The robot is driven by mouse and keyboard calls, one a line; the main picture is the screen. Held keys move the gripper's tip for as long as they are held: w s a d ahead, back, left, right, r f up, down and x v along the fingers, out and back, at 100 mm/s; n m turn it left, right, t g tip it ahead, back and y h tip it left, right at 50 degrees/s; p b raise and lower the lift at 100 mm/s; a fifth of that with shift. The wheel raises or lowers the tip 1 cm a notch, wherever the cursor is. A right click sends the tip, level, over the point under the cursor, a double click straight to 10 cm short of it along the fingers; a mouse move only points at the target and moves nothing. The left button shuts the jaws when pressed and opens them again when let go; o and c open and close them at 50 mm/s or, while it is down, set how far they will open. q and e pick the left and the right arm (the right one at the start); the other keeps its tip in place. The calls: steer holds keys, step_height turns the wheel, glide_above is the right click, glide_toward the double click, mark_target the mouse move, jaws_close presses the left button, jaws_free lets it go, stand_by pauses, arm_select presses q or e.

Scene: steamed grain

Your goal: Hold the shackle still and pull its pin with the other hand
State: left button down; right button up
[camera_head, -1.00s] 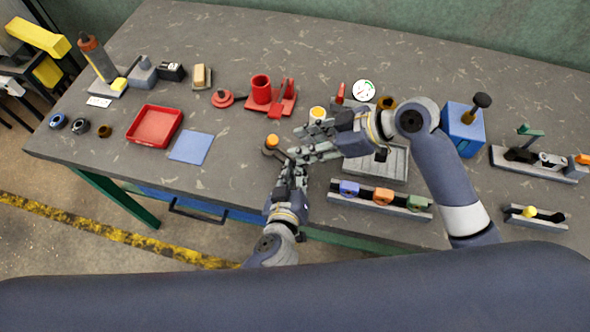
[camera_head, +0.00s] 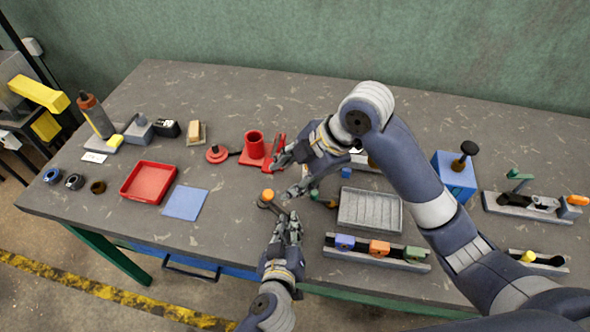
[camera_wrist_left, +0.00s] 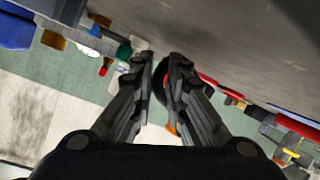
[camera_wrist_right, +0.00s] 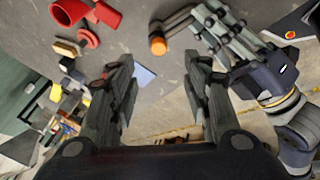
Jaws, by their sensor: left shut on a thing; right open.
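The grey shackle (camera_head: 274,207) is near the table's front edge, with an orange knob (camera_head: 268,194) at its upper left end. My left gripper (camera_head: 284,222) is shut on the shackle from the front. In the right wrist view the grey shackle rod (camera_wrist_right: 178,21) runs from the orange knob (camera_wrist_right: 158,46) to my left fingers. My right gripper (camera_head: 288,175) is open and empty just behind and above the shackle, apart from it. In the left wrist view a dark rounded part (camera_wrist_left: 160,84) shows between the left fingers; the pin's seating cannot be made out.
A blue mat (camera_head: 185,203) and red tray (camera_head: 124,190) lie left. A red cup fixture (camera_head: 255,145) stands behind. A grey ribbed tray (camera_head: 370,210) and a rack of coloured blocks (camera_head: 378,247) are right. Bare tabletop lies between the mat and shackle.

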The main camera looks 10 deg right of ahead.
mark_target(268, 194)
arm_select(q)
steer(key=shift+r, duration=0.1)
arm_select(e)
steer(key=x, duration=1)
jaws_close()
steer(key=shift+r, duration=0.15)
steer(key=shift+a+r, duration=0.1)
steer(key=shift+r, duration=1.25)
arm_select(q)
steer(key=shift+s+d+f, duration=0.1)
steer(key=shift+d+f, duration=0.05)
steer(key=shift+f, duration=0.05)
arm_select(e)
steer(key=shift+w+a+r, duration=0.1)
steer(key=shift+r, duration=1.75)
arm_select(q)
steer(key=shift+r, duration=0.1)
